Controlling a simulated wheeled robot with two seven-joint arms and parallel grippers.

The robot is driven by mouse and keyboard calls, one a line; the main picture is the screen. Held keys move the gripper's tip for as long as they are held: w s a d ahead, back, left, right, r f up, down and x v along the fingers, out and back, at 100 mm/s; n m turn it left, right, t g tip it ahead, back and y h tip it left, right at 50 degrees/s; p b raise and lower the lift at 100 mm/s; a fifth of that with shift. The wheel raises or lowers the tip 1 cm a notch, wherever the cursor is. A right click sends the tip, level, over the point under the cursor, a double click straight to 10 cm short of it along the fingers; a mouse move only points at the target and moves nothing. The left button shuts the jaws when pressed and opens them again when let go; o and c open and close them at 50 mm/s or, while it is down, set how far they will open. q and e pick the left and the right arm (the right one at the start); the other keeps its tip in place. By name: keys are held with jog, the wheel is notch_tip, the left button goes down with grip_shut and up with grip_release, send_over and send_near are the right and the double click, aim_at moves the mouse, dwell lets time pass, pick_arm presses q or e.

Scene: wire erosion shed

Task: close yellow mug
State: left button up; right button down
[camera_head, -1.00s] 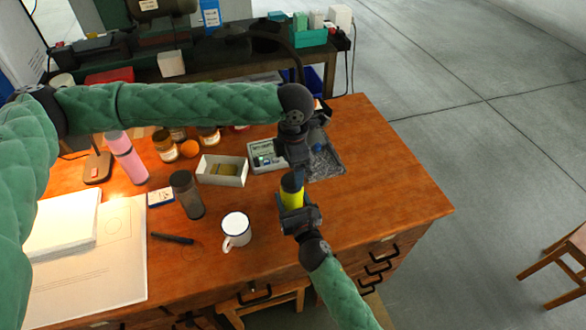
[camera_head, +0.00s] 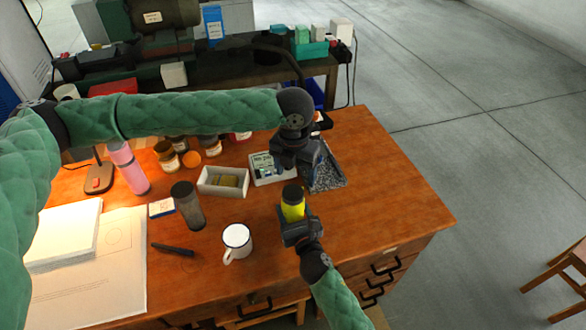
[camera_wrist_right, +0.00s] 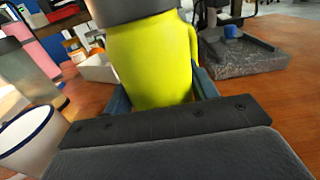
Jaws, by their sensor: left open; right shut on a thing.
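The yellow mug (camera_head: 293,209) stands upright near the right front of the desk, with a dark lid (camera_head: 292,192) on its top. My right gripper (camera_head: 296,223) is shut on the mug's body from the front. In the right wrist view the mug (camera_wrist_right: 150,62) fills the middle between the fingers, and the grey underside band of the lid (camera_wrist_right: 125,9) sits over its rim; whether it is fully seated I cannot tell. My left gripper (camera_head: 291,167) is open and empty, just behind and above the lid, apart from it.
A white enamel mug (camera_head: 237,241) stands left of the yellow mug, with a dark tumbler (camera_head: 188,207) beyond. A white open box (camera_head: 223,182), a small device (camera_head: 270,169) and a grey tray (camera_head: 328,175) lie behind. The desk's right side is clear.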

pick_arm(q)
jog(key=n, duration=0.5)
jog(key=shift+r+n, duration=0.2)
jog(key=shift+n, duration=0.2)
jog(key=n, duration=0.5)
jog(key=shift+r, duration=0.15)
jog(key=n, duration=0.5)
jog(key=shift+a+r+n, duration=0.1)
jog(key=shift+r+n, duration=0.05)
jog(key=shift+n, duration=0.25)
jog(key=n, duration=0.9)
jog(key=shift+s+a, duration=0.1)
jog(key=n, duration=0.9)
jog(key=shift+a+n, duration=0.1)
jog(key=shift+n, duration=0.3)
jog(key=n, duration=0.5)
